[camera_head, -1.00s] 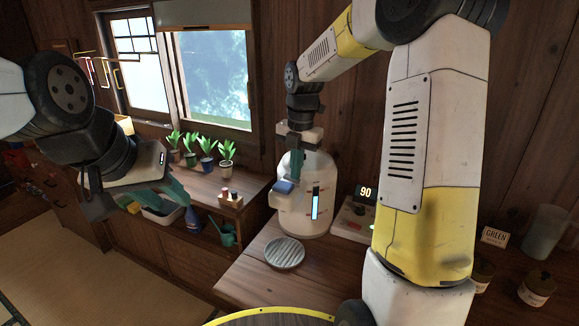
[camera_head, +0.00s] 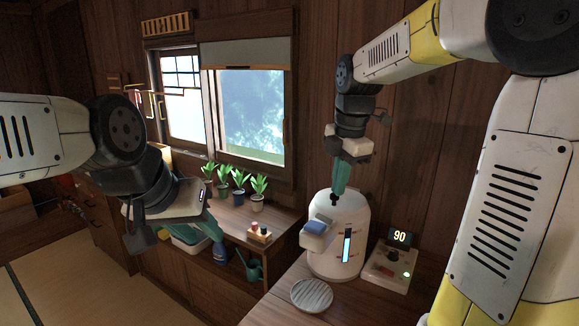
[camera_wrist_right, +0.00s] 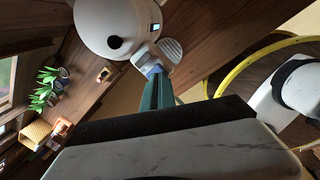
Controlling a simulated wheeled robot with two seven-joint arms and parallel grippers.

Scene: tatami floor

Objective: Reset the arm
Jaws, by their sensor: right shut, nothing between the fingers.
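My right arm (camera_head: 510,195), white and yellow, reaches in from the right. Its right gripper (camera_head: 335,201) points down with teal fingers closed together and empty, in front of the upper part of a white dispenser (camera_head: 345,262). The fingers are above the dispenser's blue-topped spout block (camera_head: 315,227), apart from it. In the right wrist view the closed fingers (camera_wrist_right: 157,82) overlap the line of sight to the blue part. My left gripper (camera_head: 207,226) hangs at the left, in front of the window-side shelf; its finger gap is hard to make out.
A ribbed round drip plate (camera_head: 311,295) lies on the wooden counter before the dispenser. A device reading 90 (camera_head: 392,264) stands to its right. Several potted plants (camera_head: 239,186) and a small wooden holder (camera_head: 259,234) sit on the lower window-side surface.

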